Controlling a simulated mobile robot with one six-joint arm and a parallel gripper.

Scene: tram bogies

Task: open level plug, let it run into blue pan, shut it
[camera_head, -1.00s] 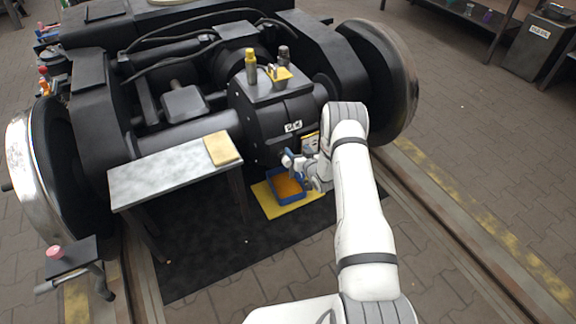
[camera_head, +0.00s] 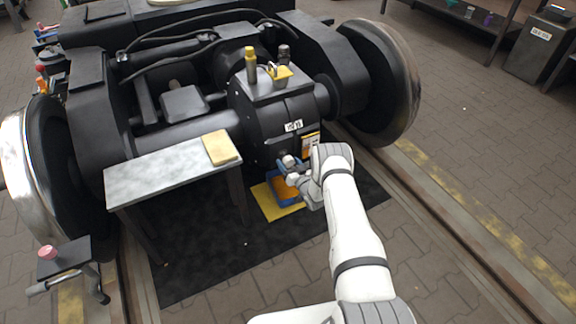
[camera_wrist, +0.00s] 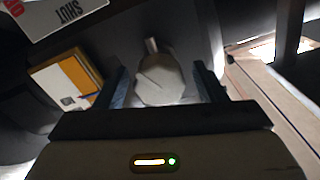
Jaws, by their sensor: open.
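A pale faceted plug (camera_wrist: 158,80) with a small stub on top shows in the wrist view, between the two jaws of my gripper (camera_wrist: 160,75). The jaws are open, with a dark gap on either side of the plug. In the head view my gripper (camera_head: 290,168) is at the lower front of the black gear case (camera_head: 280,120). The blue pan (camera_head: 272,189) lies below it, partly covered by my gripper, with an orange inside. I cannot tell any flow from the plug.
The pan is on a yellow sheet (camera_head: 268,206) on a black mat (camera_head: 215,250). A grey bench (camera_head: 160,175) with a yellow pad (camera_head: 220,147) stands left. A label reading SHUT (camera_wrist: 68,12) and a yellow-white card (camera_wrist: 62,82) are near the plug.

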